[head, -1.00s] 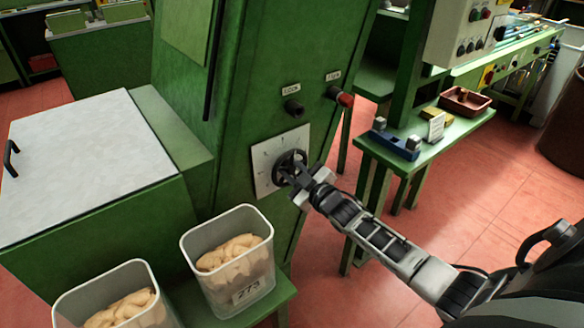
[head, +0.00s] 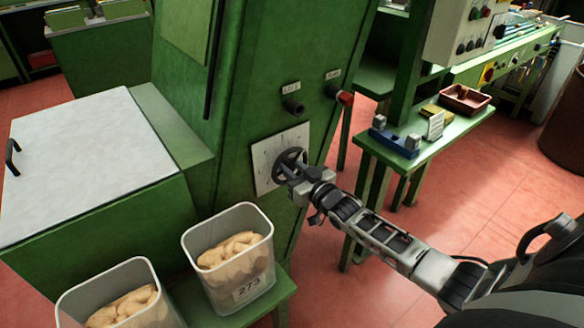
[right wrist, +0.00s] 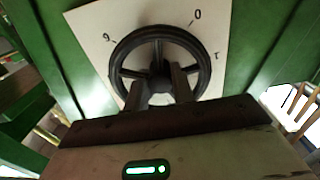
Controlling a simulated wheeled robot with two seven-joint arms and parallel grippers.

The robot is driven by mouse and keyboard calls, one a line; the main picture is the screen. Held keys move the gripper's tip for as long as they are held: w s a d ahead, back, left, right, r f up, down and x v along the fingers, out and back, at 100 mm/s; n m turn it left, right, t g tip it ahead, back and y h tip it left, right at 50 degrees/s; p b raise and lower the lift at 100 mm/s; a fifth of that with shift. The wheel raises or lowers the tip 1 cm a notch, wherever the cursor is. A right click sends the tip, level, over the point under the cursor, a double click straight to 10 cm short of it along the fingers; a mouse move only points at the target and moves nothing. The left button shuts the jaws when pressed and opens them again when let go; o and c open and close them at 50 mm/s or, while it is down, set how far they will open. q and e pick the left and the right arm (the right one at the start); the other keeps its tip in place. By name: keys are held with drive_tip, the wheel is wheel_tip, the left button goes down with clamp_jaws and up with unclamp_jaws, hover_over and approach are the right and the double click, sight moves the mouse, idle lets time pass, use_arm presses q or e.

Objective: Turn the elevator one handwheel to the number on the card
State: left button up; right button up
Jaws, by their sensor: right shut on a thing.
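The black spoked handwheel (head: 301,155) sits on a white dial plate (head: 262,178) on the green machine's front. My right gripper (head: 290,172) is shut on the handwheel. In the right wrist view, its fingers (right wrist: 160,88) reach inside the wheel's rim (right wrist: 160,34) at the hub; the exact grip is partly hidden. The dial plate (right wrist: 88,22) there shows a 0 at upper right, a 9 or 6 at upper left and perhaps a 1 at right. A small white card (head: 435,125) stands on the green side table; its writing is too small to read. My left gripper is out of view.
Two dark knobs (head: 292,105) (head: 334,92) with labels stick out above the dial. Clear bins of corks (head: 232,280) (head: 118,312) stand below left, one labelled 273. The side table (head: 455,138) holds a blue block and a red-brown tray (head: 464,100).

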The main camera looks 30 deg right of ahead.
idle(0.3)
drive_tip(key=o, duration=0.7)
drive_tip(key=shift+s, duration=0.1)
drive_tip(key=s+d, duration=0.1)
drive_tip(key=s, duration=1.4)
drive_tip(key=shift+s+p, duration=0.3)
drive_tip(key=shift+s, duration=0.1)
drive_tip(key=shift+d, duration=0.1)
drive_tip(key=s+a+f+g, duration=0.2)
drive_tip(key=s+a+f, duration=0.1)
drive_tip(key=a, duration=0.4)
drive_tip(key=s+a+f+n+g+y, duration=0.1)
drive_tip(key=s+a+f+g, duration=0.1)
drive_tip(key=a, duration=0.5)
drive_tip(key=s+a+f+g, duration=0.3)
drive_tip(key=s+a, duration=0.3)
drive_tip(key=a, duration=0.1)
drive_tip(key=shift+s+f+n+g+y, duration=0.3)
drive_tip(key=shift+s+f+g+y, duration=0.05)
drive_tip(key=shift+g+y, duration=0.05)
